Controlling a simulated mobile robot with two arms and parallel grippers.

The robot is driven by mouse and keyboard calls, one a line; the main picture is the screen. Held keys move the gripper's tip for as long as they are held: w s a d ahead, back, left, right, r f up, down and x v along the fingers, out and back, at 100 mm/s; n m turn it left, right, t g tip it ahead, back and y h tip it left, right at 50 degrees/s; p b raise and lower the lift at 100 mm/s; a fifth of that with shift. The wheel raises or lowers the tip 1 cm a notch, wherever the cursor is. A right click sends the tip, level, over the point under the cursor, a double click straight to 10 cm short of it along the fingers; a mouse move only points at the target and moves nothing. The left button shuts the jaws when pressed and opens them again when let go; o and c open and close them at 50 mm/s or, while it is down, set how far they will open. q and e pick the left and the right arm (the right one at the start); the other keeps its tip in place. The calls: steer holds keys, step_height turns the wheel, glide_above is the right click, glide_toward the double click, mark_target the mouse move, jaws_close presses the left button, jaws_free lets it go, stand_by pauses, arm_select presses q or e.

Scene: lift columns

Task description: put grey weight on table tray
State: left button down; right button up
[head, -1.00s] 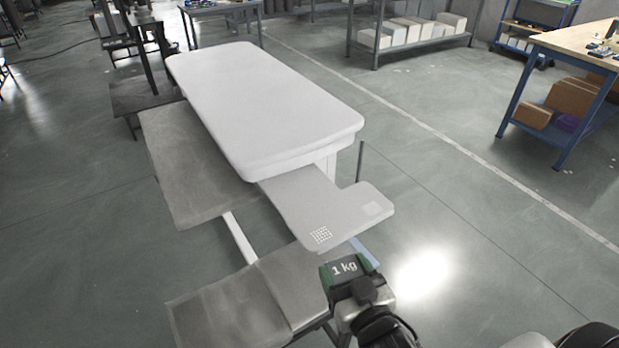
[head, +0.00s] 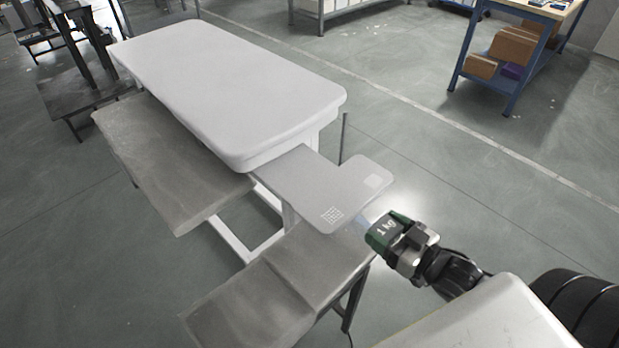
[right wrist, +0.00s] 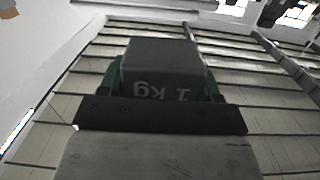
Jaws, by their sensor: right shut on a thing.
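The grey weight (head: 388,227), a dark block marked "1 kg" with green at its sides, is held by my right gripper (head: 396,235), which is shut on it. The right wrist view shows the weight (right wrist: 160,70) upside down in the picture, with green pieces at both sides. The table tray (head: 310,178) is a flat grey shelf sticking out from under the white table's near end, with a dotted square and a paler square on it. The weight is just right of the tray's near end in the head view, apart from it. My left gripper is out of view.
The white padded table (head: 230,85) stands behind the tray. A grey folded panel (head: 285,280) lies below and left of the weight, and another grey panel (head: 165,150) is left of the table. A thin post (head: 343,138) rises behind the tray.

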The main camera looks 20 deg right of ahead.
steer(key=shift+w+d+r, duration=0.25)
steer(key=shift+d+r, duration=0.2)
steer(key=shift+d, duration=0.3)
steer(key=shift+w+a, duration=0.1)
steer(key=shift+w, duration=0.2)
steer(key=p, duration=0.2)
glide_above(326, 193)
steer(key=v, duration=0.2)
steer(key=shift+s+d, duration=0.15)
steer(key=shift+d, duration=0.1)
steer(key=x, duration=0.3)
steer(key=shift+r, duration=0.1)
steer(key=shift+f, duration=0.55)
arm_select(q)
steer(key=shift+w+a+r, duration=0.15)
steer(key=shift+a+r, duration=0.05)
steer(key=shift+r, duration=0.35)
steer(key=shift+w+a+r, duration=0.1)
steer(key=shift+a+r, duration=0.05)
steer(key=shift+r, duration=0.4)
arm_select(e)
steer(key=shift+s+f, duration=0.2)
steer(key=shift+f, duration=0.05)
steer(key=o, duration=1.2)
steer(key=shift+f, duration=0.3)
steer(key=o, duration=0.4)
steer(key=shift+r, duration=0.1)
